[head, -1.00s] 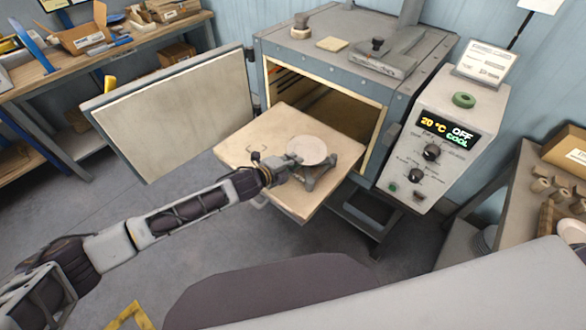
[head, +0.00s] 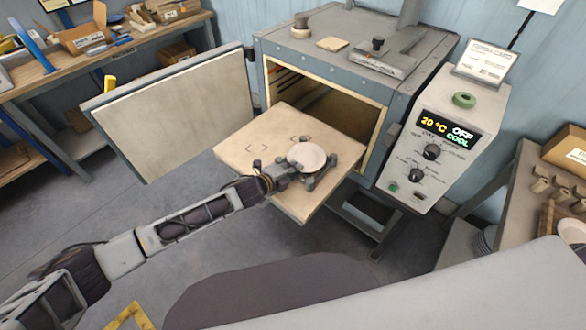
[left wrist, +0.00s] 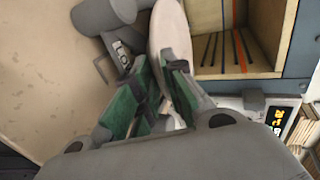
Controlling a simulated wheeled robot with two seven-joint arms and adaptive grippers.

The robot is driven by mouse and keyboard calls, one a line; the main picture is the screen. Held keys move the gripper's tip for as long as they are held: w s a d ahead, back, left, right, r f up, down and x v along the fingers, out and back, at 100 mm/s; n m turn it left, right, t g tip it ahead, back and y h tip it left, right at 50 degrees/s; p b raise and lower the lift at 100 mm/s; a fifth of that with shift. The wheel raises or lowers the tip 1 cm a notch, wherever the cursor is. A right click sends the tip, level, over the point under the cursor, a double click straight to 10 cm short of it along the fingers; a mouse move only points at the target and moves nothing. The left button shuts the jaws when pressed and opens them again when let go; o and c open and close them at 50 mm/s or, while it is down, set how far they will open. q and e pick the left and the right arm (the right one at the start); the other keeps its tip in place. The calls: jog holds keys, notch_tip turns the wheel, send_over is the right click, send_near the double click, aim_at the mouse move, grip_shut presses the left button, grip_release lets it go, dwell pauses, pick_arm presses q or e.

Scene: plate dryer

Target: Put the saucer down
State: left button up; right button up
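The saucer (head: 308,155) is a pale round disc above the pulled-out board (head: 240,150) in front of the dryer. Grey support pieces (head: 332,160) show around and below it; whether it touches them is hard to tell. In the left wrist view the saucer (left wrist: 170,30) shows nearly edge-on, running down to the green-padded fingers. My left gripper (head: 282,176) is at the saucer's near-left rim. In the left wrist view its fingers (left wrist: 160,85) are close together around the rim, partly hiding it. My right gripper is not in view.
The dryer chamber (head: 335,105) is open behind the board, with its door (head: 175,115) swung out to the left. The control box (head: 440,140) stands at the right. A grey cylindrical piece (left wrist: 105,15) is beside the saucer in the left wrist view. The board's left part is clear.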

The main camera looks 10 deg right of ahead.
pick_arm(q)
jog(key=shift+o, duration=1.3)
jog(key=shift+r, duration=0.1)
jog(key=v, duration=1.2)
dwell(0.9)
